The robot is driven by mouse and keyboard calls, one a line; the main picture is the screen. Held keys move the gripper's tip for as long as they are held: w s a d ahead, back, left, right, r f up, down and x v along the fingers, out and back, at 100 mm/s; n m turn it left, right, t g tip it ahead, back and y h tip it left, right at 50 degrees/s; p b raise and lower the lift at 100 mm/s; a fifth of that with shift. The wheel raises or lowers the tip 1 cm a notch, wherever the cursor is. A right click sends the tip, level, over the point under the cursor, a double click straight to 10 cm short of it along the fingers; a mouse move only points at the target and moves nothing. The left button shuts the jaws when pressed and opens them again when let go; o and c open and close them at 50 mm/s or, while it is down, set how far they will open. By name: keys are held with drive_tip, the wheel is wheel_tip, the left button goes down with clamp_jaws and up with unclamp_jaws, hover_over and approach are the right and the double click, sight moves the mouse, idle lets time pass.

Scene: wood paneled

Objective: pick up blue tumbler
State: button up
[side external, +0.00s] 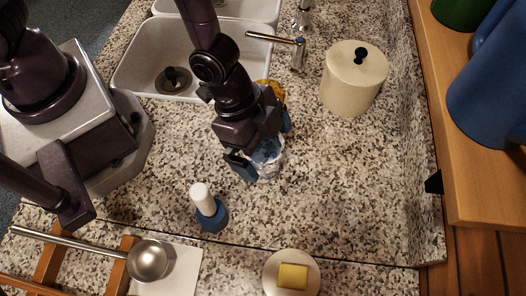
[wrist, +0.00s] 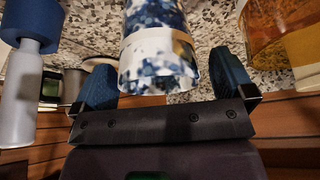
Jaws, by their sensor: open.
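The blue tumbler (wrist: 155,62), mottled blue and white with a pale band, stands between the two blue fingers of my gripper (wrist: 168,85) in the wrist view. The fingers are open, one on each side, and a gap shows at least on the right. In the side view the tumbler (side external: 268,158) is partly hidden by my gripper (side external: 262,166), which reaches down around it on the speckled counter.
A white and blue bottle (side external: 207,207) stands nearby at front left. An amber object (side external: 273,90) is behind my gripper. A cream canister (side external: 354,80), tap (side external: 290,42) and sink (side external: 130,68) lie farther back. A plate with a yellow sponge (side external: 293,276) is in front.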

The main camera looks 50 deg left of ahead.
drive_tip(key=shift+x, duration=0.9)
drive_tip(key=shift+c, duration=0.2)
drive_tip(key=c, duration=1.1)
drive_tip(key=shift+o, duration=0.2)
drive_tip(key=shift+r, duration=0.1)
wheel_tip(320, 180, up, 10)
drive_tip(key=shift+f, duration=0.1)
